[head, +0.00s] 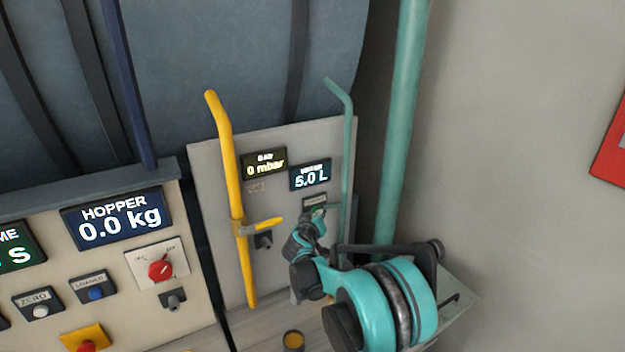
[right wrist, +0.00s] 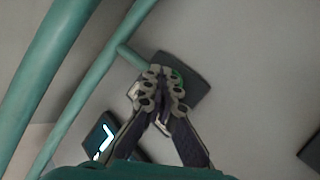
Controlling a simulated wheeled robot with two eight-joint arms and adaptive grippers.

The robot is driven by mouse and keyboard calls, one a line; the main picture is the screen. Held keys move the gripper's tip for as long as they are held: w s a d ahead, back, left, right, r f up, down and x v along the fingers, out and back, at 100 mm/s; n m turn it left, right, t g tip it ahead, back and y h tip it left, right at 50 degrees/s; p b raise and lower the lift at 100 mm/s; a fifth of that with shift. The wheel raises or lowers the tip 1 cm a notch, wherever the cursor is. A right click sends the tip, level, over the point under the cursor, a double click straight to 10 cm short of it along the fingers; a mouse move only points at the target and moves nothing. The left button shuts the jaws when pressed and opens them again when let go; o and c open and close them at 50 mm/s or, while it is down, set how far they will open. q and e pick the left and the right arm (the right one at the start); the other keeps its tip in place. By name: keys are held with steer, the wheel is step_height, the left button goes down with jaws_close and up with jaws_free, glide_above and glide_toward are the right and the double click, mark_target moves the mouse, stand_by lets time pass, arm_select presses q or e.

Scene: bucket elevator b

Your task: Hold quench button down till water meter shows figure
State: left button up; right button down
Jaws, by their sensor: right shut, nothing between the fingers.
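The water meter (head: 310,177) on the grey panel reads 5.0 L in the head view. Its lit display (right wrist: 101,140) also shows in part at the lower left of the right wrist view. Below the meter is a small label (head: 314,201), with the green quench button (head: 319,212) mostly hidden by my right gripper (head: 314,219). In the right wrist view my right gripper (right wrist: 162,80) is shut and empty, its fingertips over the button's dark plate (right wrist: 190,82). A bit of green shows behind the tips; I cannot tell whether the button is pressed. My left gripper is out of view.
A yellow pipe (head: 226,160) with a lever handle stands left of the meter. A thin green pipe (head: 348,150) runs close on the right. A gas display (head: 264,163) reads 0 mbar. The hopper panel (head: 118,217) reads 0.0 kg at the left.

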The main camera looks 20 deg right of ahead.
steer(key=shift+s, duration=0.1)
steer(key=shift+s+d, duration=0.1)
steer(key=shift+s, duration=0.7)
steer(key=s, duration=0.5)
steer(key=shift+d+b, duration=0.35)
steer(key=shift+b, duration=0.05)
